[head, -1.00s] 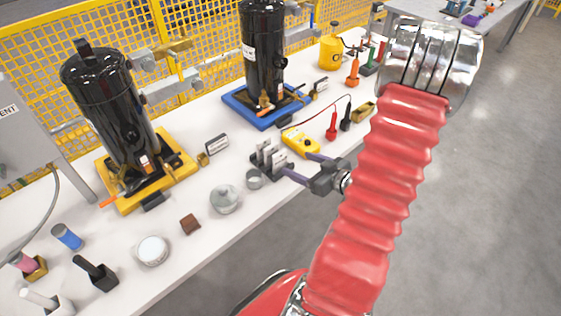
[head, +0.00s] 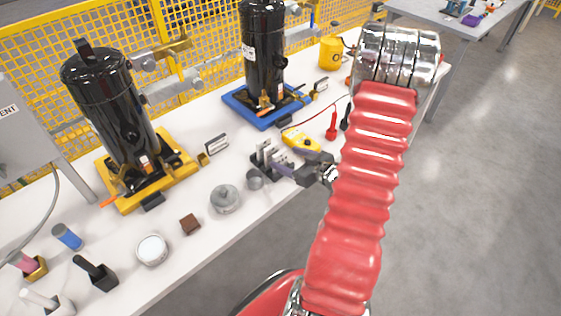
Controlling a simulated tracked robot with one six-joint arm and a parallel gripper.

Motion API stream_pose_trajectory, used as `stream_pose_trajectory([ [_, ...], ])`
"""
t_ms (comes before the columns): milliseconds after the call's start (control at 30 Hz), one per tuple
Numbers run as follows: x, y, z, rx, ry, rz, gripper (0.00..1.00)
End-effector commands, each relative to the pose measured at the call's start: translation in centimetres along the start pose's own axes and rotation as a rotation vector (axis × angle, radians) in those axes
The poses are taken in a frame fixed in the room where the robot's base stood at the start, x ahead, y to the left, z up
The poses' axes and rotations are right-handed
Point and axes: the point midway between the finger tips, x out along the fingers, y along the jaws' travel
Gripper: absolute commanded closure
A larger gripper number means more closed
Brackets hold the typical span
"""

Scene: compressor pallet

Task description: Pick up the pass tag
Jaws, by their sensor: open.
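A dark rack (head: 258,165) near the front edge of the white table holds several upright pale grey plates (head: 266,153). One of these may be the pass tag, but they are too small to tell apart or read. My gripper (head: 284,158) is open, its two fingers pointing left at the rack's right side. The fingertips are close to the plates and overlap them in the picture. I cannot tell whether they touch. Nothing shows between the fingers.
A yellow multimeter (head: 300,141) lies just behind my gripper. A small grey cup (head: 254,179) and a round grey tin (head: 225,199) stand in front-left of the rack. Black compressors on a yellow pallet (head: 183,150) and a blue pallet (head: 241,115) stand behind.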

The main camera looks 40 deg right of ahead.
Motion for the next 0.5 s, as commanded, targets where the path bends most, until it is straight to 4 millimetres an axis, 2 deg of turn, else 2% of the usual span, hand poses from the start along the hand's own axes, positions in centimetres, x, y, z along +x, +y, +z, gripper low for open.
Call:
stream_pose_trajectory([
  [200,2.6,0.0,-0.1,0.0,-0.001,-0.002,0.3],
  [500,3.0,0.1,-0.1,0.001,-0.001,0.0,0.3],
])
